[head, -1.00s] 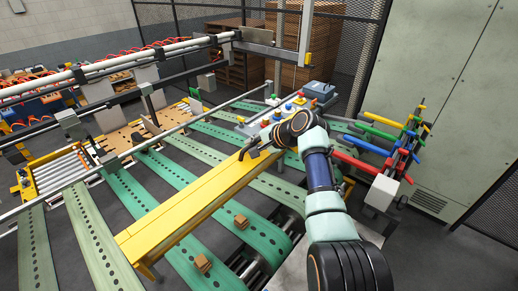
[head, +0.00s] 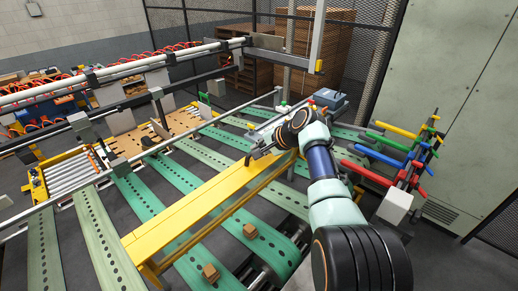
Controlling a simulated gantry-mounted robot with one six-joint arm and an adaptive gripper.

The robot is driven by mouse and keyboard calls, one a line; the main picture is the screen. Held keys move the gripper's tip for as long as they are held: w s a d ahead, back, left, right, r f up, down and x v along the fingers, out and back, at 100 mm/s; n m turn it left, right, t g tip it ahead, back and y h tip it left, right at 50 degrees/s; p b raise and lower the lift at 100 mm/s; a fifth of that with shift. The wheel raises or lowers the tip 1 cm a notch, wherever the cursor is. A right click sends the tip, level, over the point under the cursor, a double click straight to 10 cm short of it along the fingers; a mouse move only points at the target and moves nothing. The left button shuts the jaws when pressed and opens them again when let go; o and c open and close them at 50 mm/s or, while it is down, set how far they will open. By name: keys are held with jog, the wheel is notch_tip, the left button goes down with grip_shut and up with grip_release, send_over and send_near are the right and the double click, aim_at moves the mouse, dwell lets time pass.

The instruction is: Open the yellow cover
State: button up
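The yellow cover (head: 190,207) is a long, flat yellow strip. It runs diagonally across the green belts, from the lower left up to the middle of the head view. A thinner yellow rail (head: 222,218) runs along its near side, with a gap showing between them. My gripper (head: 249,157) is small and dark, at the cover's far right end, and its tips look to be at or just above the cover's edge. Contact cannot be made out. The fingers are too small to tell whether they are open or shut. My arm hides what lies behind the wrist.
A rack of coloured bars (head: 400,150) stands to the right of my arm. A grey rail crosses behind the cover. A large green-grey cabinet (head: 440,75) fills the right.

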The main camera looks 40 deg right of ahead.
jog(key=o, duration=0.5)
jog(key=shift+s+d+f, duration=0.1)
jog(key=shift+f, duration=0.05)
jog(key=shift+c, duration=0.2)
jog(key=shift+s+d+r, duration=0.1)
jog(key=shift+s+r, duration=0.15)
jog(key=shift+r, duration=0.2)
jog(key=v, duration=1.1)
